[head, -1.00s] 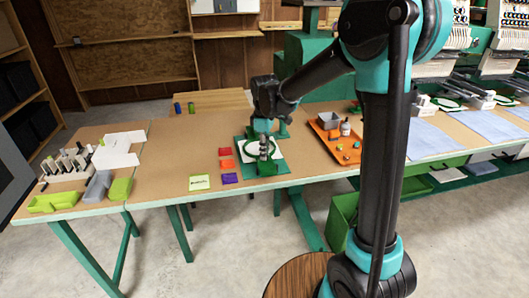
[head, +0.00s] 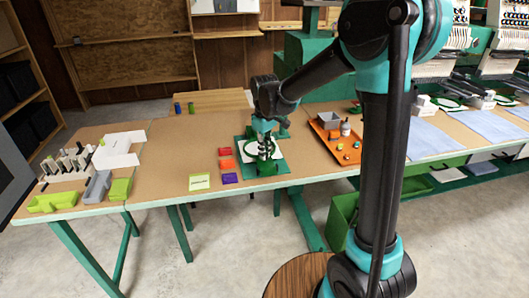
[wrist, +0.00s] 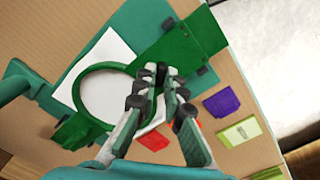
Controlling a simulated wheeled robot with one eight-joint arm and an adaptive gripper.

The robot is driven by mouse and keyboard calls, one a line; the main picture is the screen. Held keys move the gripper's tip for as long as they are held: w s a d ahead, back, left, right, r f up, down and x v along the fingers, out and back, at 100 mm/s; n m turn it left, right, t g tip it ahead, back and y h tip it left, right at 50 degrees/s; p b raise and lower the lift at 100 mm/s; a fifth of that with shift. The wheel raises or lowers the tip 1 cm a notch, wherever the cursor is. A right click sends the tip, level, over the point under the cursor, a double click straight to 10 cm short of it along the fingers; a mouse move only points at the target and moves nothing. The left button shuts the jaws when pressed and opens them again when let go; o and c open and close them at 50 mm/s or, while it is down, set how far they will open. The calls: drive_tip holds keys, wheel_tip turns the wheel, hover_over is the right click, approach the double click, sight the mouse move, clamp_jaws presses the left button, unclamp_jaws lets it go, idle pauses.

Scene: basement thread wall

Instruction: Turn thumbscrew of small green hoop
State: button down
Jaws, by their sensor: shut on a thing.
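The small green hoop (wrist: 82,94) lies over white cloth (wrist: 112,52) on the green board in the wrist view. My gripper (wrist: 160,80) is at the hoop's right side, its fingers closed together around the thumbscrew spot. The thumbscrew itself is mostly hidden between the fingertips; a small dark piece shows there. In the head view my gripper (head: 266,150) points down onto the green board (head: 245,148), and the hoop is largely covered by it.
Red, orange and purple blocks (head: 230,178) and a light green card (head: 199,182) lie left of the board. An orange tray (head: 326,135) with small items stands to the right.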

drive_tip(key=m, duration=0.3)
drive_tip(key=shift+m, duration=2.2)
drive_tip(key=c, duration=1.6)
unclamp_jaws()
drive_tip(key=shift+r, duration=0.1)
wheel_tip(320, 180, up, 12)
